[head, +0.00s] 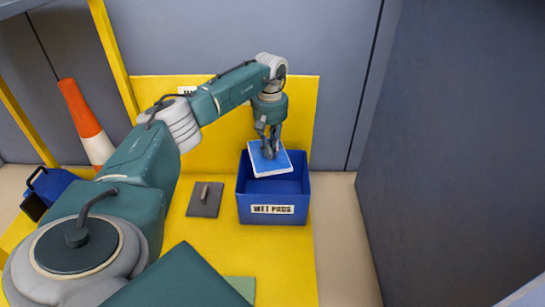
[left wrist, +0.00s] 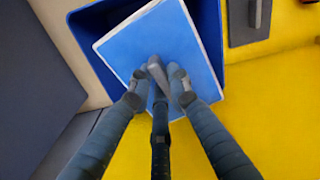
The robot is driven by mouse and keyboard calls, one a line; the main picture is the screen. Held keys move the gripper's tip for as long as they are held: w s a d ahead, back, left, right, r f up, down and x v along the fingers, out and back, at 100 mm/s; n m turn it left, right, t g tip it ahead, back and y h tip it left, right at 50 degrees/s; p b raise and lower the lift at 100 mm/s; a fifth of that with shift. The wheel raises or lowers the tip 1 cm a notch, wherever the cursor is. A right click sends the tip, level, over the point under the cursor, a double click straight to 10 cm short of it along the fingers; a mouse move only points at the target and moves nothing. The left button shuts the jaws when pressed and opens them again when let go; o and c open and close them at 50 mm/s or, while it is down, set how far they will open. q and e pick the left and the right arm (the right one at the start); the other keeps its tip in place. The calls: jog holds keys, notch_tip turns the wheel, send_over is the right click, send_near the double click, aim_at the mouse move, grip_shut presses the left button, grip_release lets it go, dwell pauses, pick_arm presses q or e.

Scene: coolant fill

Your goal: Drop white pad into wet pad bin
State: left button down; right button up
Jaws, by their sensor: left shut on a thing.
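The pad (head: 268,170) has a blue face and white edges, and hangs tilted over the opening of the wet pad bin. The wet pad bin (head: 273,212) is a blue open box with a "WET PADS" label on its front. My left gripper (head: 269,148) points down and is shut on the pad's handle. In the left wrist view the gripper (left wrist: 160,85) covers most of the handle on the pad (left wrist: 170,38), and the blue bin wall (left wrist: 85,22) shows around the pad. My right gripper is not in view.
A grey pad with a handle (head: 205,198) lies on the yellow surface (head: 215,240) left of the bin. An orange and white cone (head: 84,117) and a dark blue box (head: 52,186) stand at the left. A yellow panel (head: 215,140) rises behind the bin. Grey walls close the back and right.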

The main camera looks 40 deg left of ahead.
pick_arm(q)
jog(key=c, duration=1.6)
grip_release()
jog(key=shift+o, duration=0.2)
notch_tip(320, 180, up, 12)
jog(key=shift+r, duration=0.1)
